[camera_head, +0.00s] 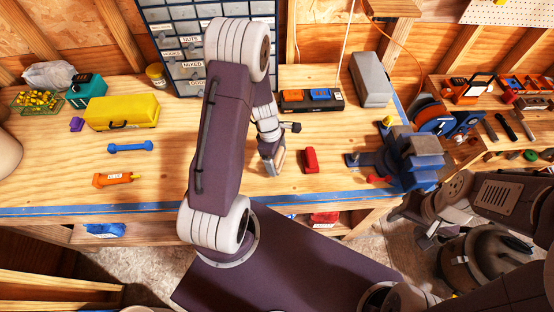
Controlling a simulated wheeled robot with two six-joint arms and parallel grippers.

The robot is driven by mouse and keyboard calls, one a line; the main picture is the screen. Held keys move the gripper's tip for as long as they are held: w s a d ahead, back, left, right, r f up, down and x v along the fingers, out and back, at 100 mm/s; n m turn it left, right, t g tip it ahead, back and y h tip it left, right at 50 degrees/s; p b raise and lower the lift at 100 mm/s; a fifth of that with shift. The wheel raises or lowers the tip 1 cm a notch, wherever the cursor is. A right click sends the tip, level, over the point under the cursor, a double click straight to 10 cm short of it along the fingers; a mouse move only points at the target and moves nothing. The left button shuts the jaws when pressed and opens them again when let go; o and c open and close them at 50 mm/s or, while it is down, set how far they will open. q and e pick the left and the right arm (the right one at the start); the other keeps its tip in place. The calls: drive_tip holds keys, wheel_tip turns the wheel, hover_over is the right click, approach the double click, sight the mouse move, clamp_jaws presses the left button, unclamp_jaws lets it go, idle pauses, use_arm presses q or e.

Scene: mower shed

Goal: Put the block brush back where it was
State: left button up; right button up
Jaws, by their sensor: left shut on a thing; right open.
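My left arm reaches over the middle of the workbench, and its gripper (272,150) points down near the bench top. It is shut on a small pale thing, mostly hidden by the fingers, which I take to be the block brush (274,168). I cannot tell whether it touches the bench. My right gripper (432,206) is at the right, in front of the blue vise, with its fingers apart and nothing visible between them.
A red block (310,160) lies just right of my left gripper. A blue vise (410,158) stands at the bench's right end. A yellow case (122,112), blue dumbbell-shaped thing (130,147) and orange tool (114,179) lie left. A black charger strip (312,101) and grey case (371,79) stand behind.

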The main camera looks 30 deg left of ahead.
use_arm(q)
drive_tip(key=shift+f, duration=0.85)
drive_tip(key=shift+a+f, duration=0.1)
drive_tip(key=shift+f, duration=0.05)
drive_tip(key=shift+f, duration=0.1)
